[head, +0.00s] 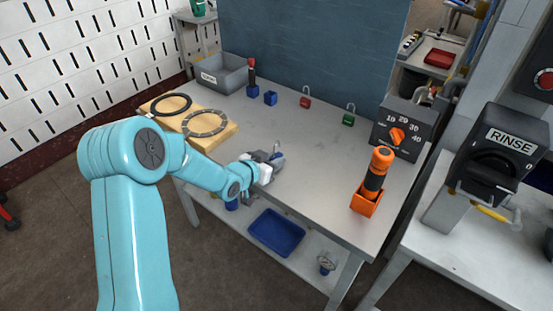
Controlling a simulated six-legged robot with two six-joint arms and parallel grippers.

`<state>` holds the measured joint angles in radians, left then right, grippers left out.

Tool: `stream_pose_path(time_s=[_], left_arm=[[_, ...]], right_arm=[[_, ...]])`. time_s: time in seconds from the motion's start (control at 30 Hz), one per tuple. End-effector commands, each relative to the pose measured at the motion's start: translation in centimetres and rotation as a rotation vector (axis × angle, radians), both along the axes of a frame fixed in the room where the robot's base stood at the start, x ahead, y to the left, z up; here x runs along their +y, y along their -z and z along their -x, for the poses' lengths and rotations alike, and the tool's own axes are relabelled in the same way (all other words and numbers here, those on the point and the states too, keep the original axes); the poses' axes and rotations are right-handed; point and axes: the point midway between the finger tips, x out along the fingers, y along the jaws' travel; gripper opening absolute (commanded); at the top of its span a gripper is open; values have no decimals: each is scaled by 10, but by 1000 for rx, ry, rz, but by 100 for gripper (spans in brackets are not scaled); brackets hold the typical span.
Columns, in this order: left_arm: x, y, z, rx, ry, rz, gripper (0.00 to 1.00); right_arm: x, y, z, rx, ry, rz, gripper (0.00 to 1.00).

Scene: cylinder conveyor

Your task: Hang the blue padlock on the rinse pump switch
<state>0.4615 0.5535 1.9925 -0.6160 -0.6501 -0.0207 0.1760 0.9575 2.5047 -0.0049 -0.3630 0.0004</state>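The blue padlock (279,157) is at the front edge of the grey table, its shackle showing just above my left gripper. My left gripper (270,161) reaches in from the left and its fingertips are at the padlock. The fingers and part of the padlock overlap, so I cannot tell whether they are shut on it. The rinse pump switch (490,165) is a dark box at the right, labelled RINSE, with a black handle and a yellow piece (492,213) below it. My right gripper is not in view.
On the table (240,125) are a red padlock (305,102), a green padlock (348,119), a dial box (398,130), an orange-handled tool in an orange holder (366,198), rings on wooden boards and a grey bin (222,73). A gap separates this table from the switch's bench.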

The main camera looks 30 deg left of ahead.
Motion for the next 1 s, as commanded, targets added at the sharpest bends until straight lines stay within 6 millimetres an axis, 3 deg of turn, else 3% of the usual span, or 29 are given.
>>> stream_pose_path(time_s=[0.27,0.47,0.57,0.73,1.0], left_arm=[[0,-1,0,0,0,-1,0],[0,-19,0,-4,1,-2,0],[0,-42,0,-6,1,-4,0],[0,-99,0,-8,0,-6,0],[0,-174,0,-3,1,-3,0]], right_arm=[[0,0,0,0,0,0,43],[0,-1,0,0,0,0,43],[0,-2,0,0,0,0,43],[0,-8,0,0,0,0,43],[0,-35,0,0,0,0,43]])
